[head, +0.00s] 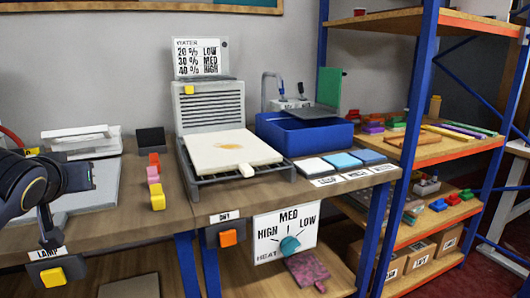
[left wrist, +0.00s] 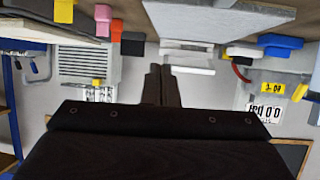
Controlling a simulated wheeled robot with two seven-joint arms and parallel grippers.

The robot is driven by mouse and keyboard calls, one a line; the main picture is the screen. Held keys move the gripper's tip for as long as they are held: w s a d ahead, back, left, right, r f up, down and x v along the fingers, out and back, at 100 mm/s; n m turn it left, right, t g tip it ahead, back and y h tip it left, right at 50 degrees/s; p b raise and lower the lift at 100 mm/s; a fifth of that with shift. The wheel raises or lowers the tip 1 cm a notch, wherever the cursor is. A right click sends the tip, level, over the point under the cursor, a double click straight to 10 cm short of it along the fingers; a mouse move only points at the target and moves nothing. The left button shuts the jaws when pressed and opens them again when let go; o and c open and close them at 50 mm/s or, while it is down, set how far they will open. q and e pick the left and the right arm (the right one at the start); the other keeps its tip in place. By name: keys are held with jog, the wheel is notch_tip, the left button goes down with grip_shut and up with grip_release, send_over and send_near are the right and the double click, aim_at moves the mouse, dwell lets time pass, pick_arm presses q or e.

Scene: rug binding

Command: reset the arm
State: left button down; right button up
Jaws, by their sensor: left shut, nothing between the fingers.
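My left arm comes in at the left edge of the head view. Its gripper (head: 48,236) points down above the left end of the bench, over the lamp switch. In the left wrist view the gripper's two dark fingers (left wrist: 161,86) lie side by side, shut with nothing between them. That view looks upside down, with the bench along its top. My right gripper is in neither view.
A grey dryer (head: 213,105) holds a cream slab (head: 228,150) with a tan stain. A blue basin (head: 305,132) stands to its right. Coloured blocks (head: 155,182) lie left of the dryer. A heat dial (head: 289,243) hangs below. A shelf rack (head: 425,80) stands right.

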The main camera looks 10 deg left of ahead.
pick_arm(q)
jog(key=s+d+f+m+g+h, duration=0.1)
jog(key=s+d+f+g+h, duration=0.15)
jog(key=s+d+f, duration=0.6)
jog(key=s+d+f+m+g+h, duration=0.15)
jog(key=s+d+f+h, duration=0.3)
jog(key=f, duration=0.65)
jog(key=s+d+f+m+g+h, duration=0.1)
jog(key=s+d+f+g+h, duration=0.1)
jog(key=s+d+f, duration=0.65)
notch_tip(320, 180, up, 29)
jog(key=w+a+p, duration=0.1)
jog(key=p, duration=2.7)
jog(key=shift+w+f+p, duration=0.2)
jog(key=shift+p, duration=0.15)
